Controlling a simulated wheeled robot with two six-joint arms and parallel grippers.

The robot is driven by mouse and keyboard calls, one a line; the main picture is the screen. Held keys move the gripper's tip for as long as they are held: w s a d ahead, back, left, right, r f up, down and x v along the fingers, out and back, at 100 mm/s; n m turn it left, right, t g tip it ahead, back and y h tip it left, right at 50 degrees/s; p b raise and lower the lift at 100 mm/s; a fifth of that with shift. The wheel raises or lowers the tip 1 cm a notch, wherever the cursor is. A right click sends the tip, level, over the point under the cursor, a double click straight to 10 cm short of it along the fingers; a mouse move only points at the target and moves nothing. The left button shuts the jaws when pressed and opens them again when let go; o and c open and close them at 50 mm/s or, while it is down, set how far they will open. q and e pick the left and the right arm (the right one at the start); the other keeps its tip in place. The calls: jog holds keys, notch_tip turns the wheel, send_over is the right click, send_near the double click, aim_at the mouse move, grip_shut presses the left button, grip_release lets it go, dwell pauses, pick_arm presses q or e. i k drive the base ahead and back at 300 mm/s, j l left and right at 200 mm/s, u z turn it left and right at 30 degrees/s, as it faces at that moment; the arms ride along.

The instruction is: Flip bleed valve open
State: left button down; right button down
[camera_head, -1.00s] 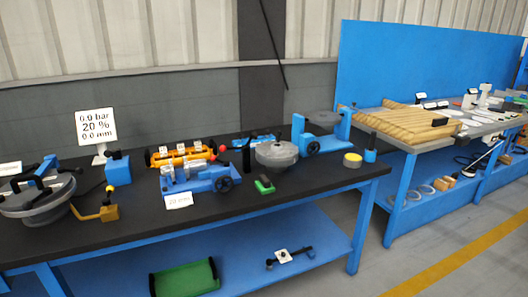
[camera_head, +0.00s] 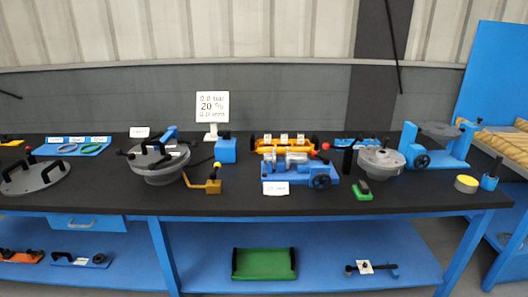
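A white display (camera_head: 212,106) behind reads 0.0 bar, 20 % and 0.0 mm. Neither of my grippers is in view.
The black bench (camera_head: 235,207) also holds a blue block (camera_head: 225,150), a blue vise-like fixture (camera_head: 300,174), an orange rack (camera_head: 284,144), a second grey round part (camera_head: 381,162) and a grey lid with handles (camera_head: 36,178). A green tray (camera_head: 264,264) sits on the lower shelf.

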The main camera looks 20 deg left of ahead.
aim_at(217, 166)
jog(key=i+j, duration=0.1)
jog(key=j, duration=0.35)
jog(key=i+j+u, duration=0.15)
jog(key=j, duration=0.7)
jog(key=i+j+u, duration=0.15)
jog(key=j, duration=0.25)
jog(key=i+j, duration=0.15)
jog(key=j, duration=0.25)
jog(key=j+u, duration=0.05)
